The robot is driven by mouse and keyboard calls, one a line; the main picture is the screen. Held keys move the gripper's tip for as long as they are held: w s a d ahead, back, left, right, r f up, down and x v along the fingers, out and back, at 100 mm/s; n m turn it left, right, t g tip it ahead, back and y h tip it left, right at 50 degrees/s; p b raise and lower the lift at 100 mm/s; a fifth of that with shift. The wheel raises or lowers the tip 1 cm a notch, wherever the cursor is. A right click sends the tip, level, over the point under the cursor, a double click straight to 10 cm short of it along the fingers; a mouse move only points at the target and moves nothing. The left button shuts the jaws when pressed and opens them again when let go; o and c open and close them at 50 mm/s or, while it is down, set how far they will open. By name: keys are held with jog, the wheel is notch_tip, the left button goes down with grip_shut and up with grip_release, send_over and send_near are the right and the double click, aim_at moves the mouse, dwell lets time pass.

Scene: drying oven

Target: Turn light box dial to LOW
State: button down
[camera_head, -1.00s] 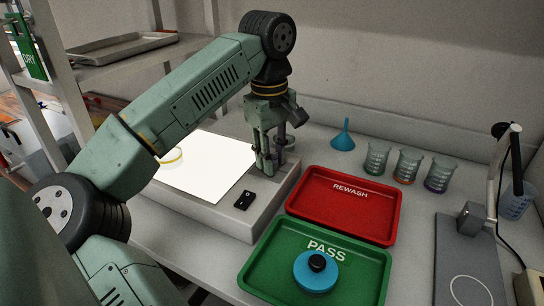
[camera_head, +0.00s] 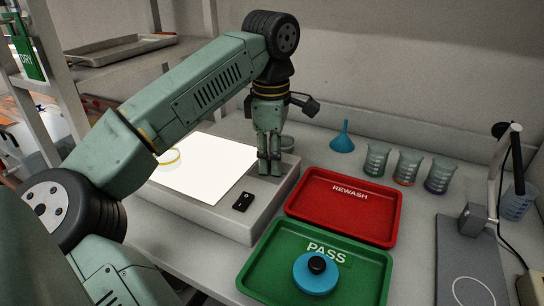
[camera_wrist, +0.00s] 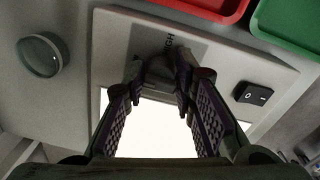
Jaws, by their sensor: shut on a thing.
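The light box (camera_head: 222,215) is a pale box with a glowing white panel (camera_head: 206,168). Its panel also shows in the wrist view (camera_wrist: 155,133). My gripper (camera_head: 270,168) points down over the box's far right corner. In the wrist view my gripper (camera_wrist: 160,70) is shut on the grey dial (camera_wrist: 159,68), with a finger on either side. A partly covered label reading like HIGH (camera_wrist: 170,44) is beside the dial. The dial's pointer cannot be made out. In the head view the fingers hide the dial.
A black rocker switch (camera_head: 243,201) is on the box near its front right. A red REWASH tray (camera_head: 345,205) and a green PASS tray (camera_head: 262,270) holding a blue disc (camera_head: 316,275) lie to the right. A small round dish (camera_wrist: 42,55) stands behind the box. Several beakers and a blue funnel (camera_head: 342,140) stand farther back.

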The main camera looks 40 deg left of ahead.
jog(key=shift+s+f, duration=0.1)
dwell(0.3)
jog(key=c, duration=1.3)
grip_release()
jog(key=shift+c, duration=0.2)
notch_tip(320, 180, up, 8)
jog(key=shift+s+d+f, duration=0.1)
jog(key=shift+f, duration=0.05)
jog(key=shift+s+f, duration=0.1)
